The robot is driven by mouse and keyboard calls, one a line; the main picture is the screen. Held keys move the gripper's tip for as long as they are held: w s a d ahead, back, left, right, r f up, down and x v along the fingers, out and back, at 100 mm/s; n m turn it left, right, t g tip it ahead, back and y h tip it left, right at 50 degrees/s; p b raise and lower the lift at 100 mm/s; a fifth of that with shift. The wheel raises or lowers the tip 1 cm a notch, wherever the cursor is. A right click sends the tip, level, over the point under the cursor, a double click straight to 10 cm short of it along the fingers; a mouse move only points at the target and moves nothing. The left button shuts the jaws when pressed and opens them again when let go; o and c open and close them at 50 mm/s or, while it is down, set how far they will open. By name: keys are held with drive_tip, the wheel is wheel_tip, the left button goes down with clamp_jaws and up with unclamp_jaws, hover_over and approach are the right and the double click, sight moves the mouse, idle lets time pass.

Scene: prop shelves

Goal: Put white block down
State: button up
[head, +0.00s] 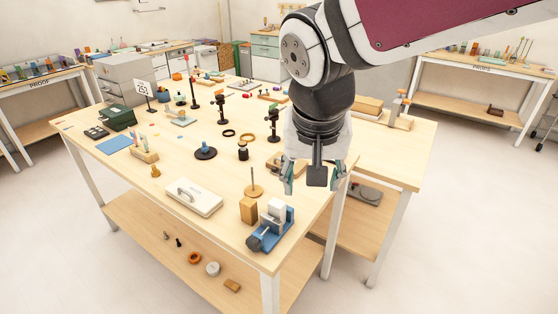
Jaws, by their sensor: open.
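A white block (276,208) sits in or on a blue vise-like fixture (270,232) at the near right corner of the wooden table (222,216). My gripper (314,183) is open, with its fingers spread. In the picture it is above and right of the white block, apart from it. A dark piece shows between the fingers, and I cannot tell whether it is part of my gripper. The lower part of the white block is hidden by the fixture.
A wooden block (248,210) stands just left of the fixture. A disc with a peg (254,190) is behind it. A white case with a handle (194,197) lies further left. Several small stands crowd the table's middle. A lower shelf (165,232) holds small parts.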

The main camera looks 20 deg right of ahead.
drive_tip(key=s+r+n+t+y, duration=0.1)
drive_tip(key=s+n, duration=0.4)
drive_tip(key=s, duration=0.5)
drive_tip(key=shift+a+r+y, duration=0.2)
drive_tip(key=shift+r+y, duration=0.15)
drive_tip(key=shift+y, duration=0.05)
